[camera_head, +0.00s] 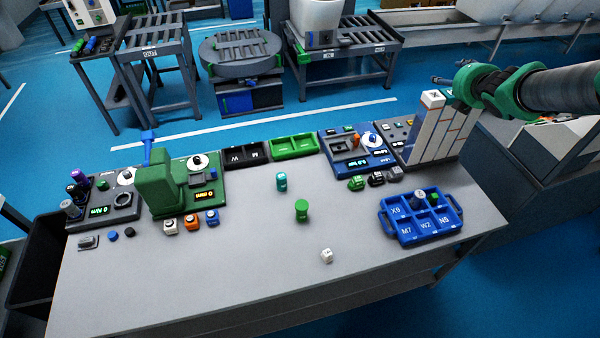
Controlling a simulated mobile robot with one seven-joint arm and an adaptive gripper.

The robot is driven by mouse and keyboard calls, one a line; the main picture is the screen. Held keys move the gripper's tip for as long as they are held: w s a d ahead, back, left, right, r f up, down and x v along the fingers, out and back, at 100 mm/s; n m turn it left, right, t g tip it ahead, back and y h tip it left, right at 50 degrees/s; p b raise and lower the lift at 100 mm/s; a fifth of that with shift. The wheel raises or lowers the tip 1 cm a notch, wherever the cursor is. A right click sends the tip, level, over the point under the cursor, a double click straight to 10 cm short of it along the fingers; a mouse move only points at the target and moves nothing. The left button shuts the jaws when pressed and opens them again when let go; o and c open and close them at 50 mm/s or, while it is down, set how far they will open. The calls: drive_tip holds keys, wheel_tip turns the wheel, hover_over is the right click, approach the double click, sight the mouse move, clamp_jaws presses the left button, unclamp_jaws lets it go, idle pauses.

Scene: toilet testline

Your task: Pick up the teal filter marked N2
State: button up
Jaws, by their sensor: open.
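A small teal cylinder (281,182), the only teal piece that I can make out, stands upright on the grey table (230,290) near its middle. Its marking is too small to read, so I cannot confirm N2. Nothing touches it. My arm (560,90), with green joint covers, reaches in from the upper right, far from the teal cylinder. I cannot make out my gripper's fingers anywhere in this view.
A green piece (302,211) and a white cube (327,255) stand nearby. A blue compartment tray (388,219) is at right. Black (245,155) and green (293,147) bins, a green press (160,185) and a tall white block (432,125) line the back. The front table is clear.

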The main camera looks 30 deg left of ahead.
drive_tip(key=w+a+f+n+g+y, duration=0.2)
drive_tip(key=w+a+f+n+y, duration=0.15)
drive_tip(key=a+f+n, duration=0.7)
drive_tip(key=n+g+y+p, duration=0.2)
drive_tip(key=n+g+y, duration=0.2)
drive_tip(key=n+g, duration=1.3)
approach(286, 182)
drive_tip(key=shift+n+t, duration=0.75)
drive_tip(key=shift+t, duration=0.05)
drive_tip(key=d+r, duration=0.3)
drive_tip(key=shift+w+d, duration=0.1)
drive_tip(key=shift+d, duration=0.05)
drive_tip(key=shift+h, duration=0.25)
drive_tip(key=shift+x, duration=4.3)
drive_tip(key=shift+x, duration=2.6)
drive_tip(key=shift+w+f, duration=0.1)
drive_tip(key=shift+w, duration=0.05)
